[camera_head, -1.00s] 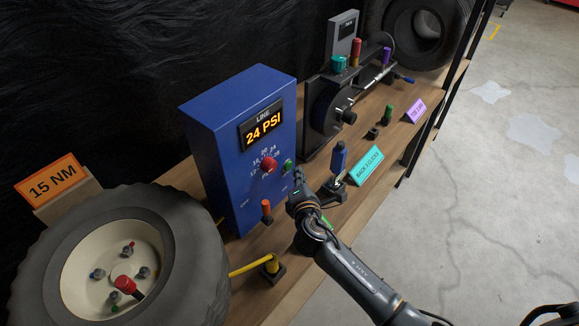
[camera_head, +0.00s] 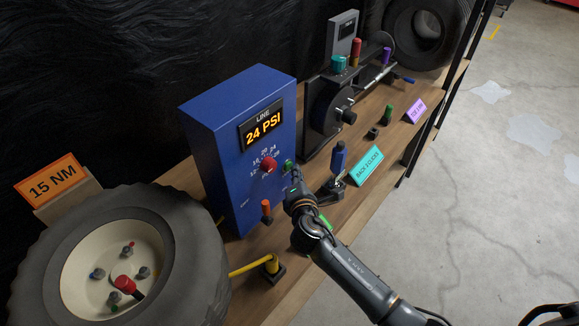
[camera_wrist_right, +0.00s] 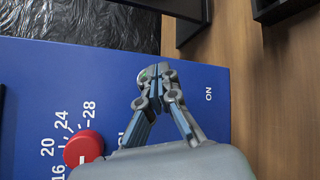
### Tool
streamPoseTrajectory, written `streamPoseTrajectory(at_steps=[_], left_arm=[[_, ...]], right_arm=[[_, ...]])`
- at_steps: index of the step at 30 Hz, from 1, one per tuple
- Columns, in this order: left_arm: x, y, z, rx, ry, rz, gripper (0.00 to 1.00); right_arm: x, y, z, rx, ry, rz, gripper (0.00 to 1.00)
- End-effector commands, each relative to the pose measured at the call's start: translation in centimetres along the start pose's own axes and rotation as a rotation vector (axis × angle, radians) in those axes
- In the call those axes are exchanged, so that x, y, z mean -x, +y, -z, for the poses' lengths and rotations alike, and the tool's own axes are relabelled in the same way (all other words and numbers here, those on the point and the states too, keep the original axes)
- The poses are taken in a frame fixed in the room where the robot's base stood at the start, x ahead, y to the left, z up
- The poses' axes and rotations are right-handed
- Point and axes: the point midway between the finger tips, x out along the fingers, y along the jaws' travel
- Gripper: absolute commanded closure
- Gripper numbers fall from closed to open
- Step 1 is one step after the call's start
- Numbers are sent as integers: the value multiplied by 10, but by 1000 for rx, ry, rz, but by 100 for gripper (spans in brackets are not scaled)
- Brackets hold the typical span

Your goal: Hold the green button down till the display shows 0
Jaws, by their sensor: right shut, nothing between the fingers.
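The blue box (camera_head: 222,150) stands on the bench, and its display (camera_head: 262,130) reads "LINE 24 PSI". The green button (camera_head: 288,165) is on the right side of the box's front face, beside the red knob (camera_head: 268,165). My right gripper (camera_head: 292,175) is shut and empty, its fingertips at or just below the green button. In the right wrist view the closed fingertips (camera_wrist_right: 155,72) lie over the blue face and mostly cover the button, so I cannot tell whether it is pressed. The red knob shows there too (camera_wrist_right: 83,149). My left gripper is not in view.
An orange lever (camera_head: 266,208) sits low on the box. A tyre (camera_head: 190,230) with a "15 NM" sign (camera_head: 50,178) stands at left. A blue-handled lever (camera_head: 338,158) and a teal sign (camera_head: 367,165) stand right of the gripper. Open floor lies at right.

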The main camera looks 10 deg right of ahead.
Motion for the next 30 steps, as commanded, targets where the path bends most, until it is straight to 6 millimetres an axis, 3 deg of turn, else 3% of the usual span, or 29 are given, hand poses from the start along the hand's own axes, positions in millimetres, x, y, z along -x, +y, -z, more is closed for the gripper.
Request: streamPoseTrajectory(at_steps=[30], left_arm=[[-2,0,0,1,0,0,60]], right_arm=[[-6,4,5,0,1,0,100]])
